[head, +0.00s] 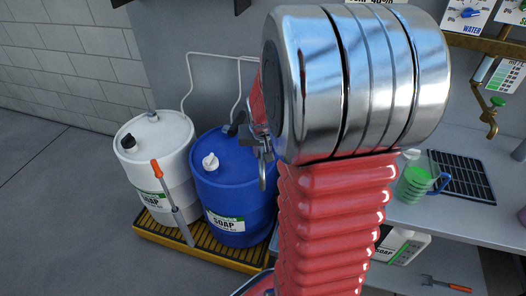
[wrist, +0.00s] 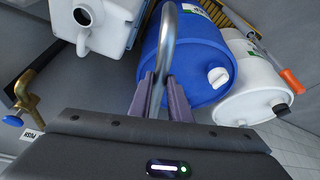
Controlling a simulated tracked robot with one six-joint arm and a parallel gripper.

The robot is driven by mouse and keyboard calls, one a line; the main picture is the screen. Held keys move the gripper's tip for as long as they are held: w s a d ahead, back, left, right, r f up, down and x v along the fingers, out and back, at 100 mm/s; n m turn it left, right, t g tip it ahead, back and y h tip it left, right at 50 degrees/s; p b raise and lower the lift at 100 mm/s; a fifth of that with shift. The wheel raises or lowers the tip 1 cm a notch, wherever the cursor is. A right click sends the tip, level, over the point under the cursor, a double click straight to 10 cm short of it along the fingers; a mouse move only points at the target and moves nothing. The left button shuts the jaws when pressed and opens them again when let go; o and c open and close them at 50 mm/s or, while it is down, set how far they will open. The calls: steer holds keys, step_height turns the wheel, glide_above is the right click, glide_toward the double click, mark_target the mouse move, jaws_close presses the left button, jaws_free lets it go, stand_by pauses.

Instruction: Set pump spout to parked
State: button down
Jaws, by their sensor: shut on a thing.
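The pump spout is a curved grey metal tube (wrist: 168,40); in the head view a short grey piece of it hangs beside the blue drum (head: 263,178). My gripper (wrist: 162,88) is shut on the tube, with one finger on each side. In the head view my gripper (head: 262,148) is small and partly hidden behind my arm. The blue soap drum (head: 232,185) stands just left of it, with a dark fitting (head: 237,123) and a white cap on top. The spout's join to its pump is hidden.
A white soap drum (head: 155,150) stands left of the blue one on a yellow-edged pallet (head: 215,250). An orange-handled tool (head: 160,178) leans there. At right, a bench (head: 455,222) holds a green jug (head: 413,185) and a black rack (head: 462,172). Floor at left is clear.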

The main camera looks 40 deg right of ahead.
steer(key=c, duration=1.6)
jaws_free()
steer(key=shift+c, duration=0.2)
steer(key=shift+r, duration=0.1)
steer(key=v, duration=1.3)
steer(key=shift+r, duration=0.25)
steer(key=shift+a, duration=0.1)
steer(key=shift+c, duration=0.2)
